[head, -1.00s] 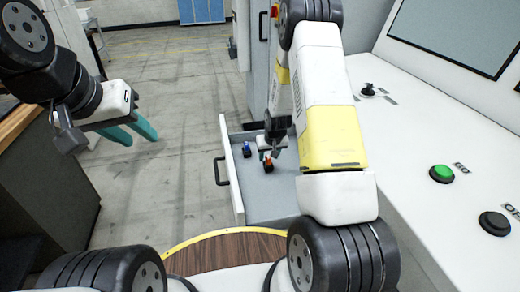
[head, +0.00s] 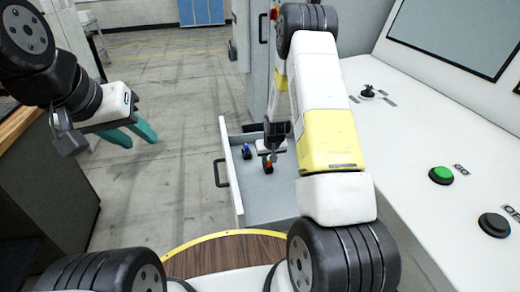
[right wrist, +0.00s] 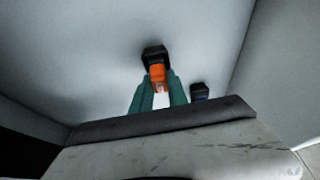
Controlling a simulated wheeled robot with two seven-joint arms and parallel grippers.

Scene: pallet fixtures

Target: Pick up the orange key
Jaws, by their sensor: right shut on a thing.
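The orange key (right wrist: 157,75), with a black end, shows in the right wrist view between the green fingers of my right gripper (right wrist: 158,90). In the head view the orange key (head: 268,167) is in the open drawer (head: 228,165); whether it touches the drawer floor I cannot tell. My right gripper (head: 271,153) reaches down into the drawer and is shut on the key. My left gripper (head: 130,134) hangs in the air at the left, its two green fingers apart and empty.
A blue key (head: 247,151) with a dark end stands in the drawer beside the orange one; it also shows in the right wrist view (right wrist: 200,93). The drawer walls surround both. A console (head: 420,150) with a green button (head: 441,175) and a black button (head: 494,223) is at the right.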

